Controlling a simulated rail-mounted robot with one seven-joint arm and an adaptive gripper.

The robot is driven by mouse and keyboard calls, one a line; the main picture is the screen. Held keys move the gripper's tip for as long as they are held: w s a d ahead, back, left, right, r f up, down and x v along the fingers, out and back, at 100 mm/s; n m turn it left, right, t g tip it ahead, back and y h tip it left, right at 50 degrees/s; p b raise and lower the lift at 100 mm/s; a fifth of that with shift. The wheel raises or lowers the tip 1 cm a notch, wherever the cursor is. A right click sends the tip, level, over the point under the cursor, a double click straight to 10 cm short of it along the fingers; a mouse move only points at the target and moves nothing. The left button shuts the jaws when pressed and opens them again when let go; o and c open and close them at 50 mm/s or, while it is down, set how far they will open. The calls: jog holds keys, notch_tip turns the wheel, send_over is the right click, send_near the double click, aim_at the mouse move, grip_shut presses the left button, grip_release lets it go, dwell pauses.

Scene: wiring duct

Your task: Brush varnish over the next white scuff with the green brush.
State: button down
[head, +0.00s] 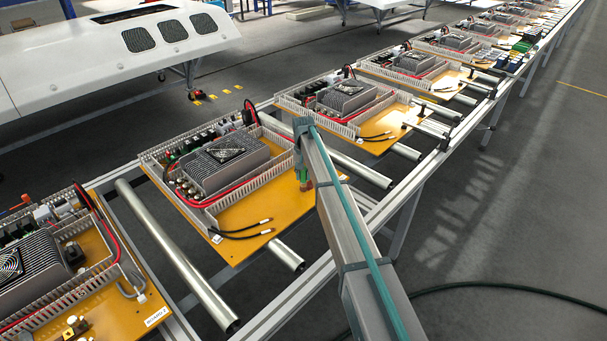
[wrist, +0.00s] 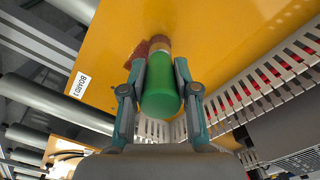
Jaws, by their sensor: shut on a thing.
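The green brush (wrist: 160,90) is held in my gripper (wrist: 160,70), whose two fingers are closed on its handle. In the wrist view its brown bristle end (wrist: 160,46) points at the bare orange board (wrist: 205,30). A dark reddish-brown patch (wrist: 138,52) shows on the board beside the bristles. In the head view the brush (head: 303,174) is upright, low over the right part of the second board (head: 255,205); I cannot tell whether the bristles touch. I cannot make out a white scuff in either view; the gripper and brush hide part of the board.
White slotted duct (wrist: 250,95) runs close by the brush. A grey finned unit (head: 226,160), red cable and black leads (head: 245,232) share the board. Metal rollers (head: 180,255) lie between boards. A label (wrist: 81,84) sits at the board's edge. More boards line the conveyor.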

notch_tip(320, 180, up, 2)
jog(key=shift+a+r, duration=0.1)
jog(key=shift+w+d+r+p, duration=0.1)
jog(key=shift+d+r+p, duration=0.1)
jog(key=shift+r+p, duration=1.1)
jog(key=shift+r, duration=1.6)
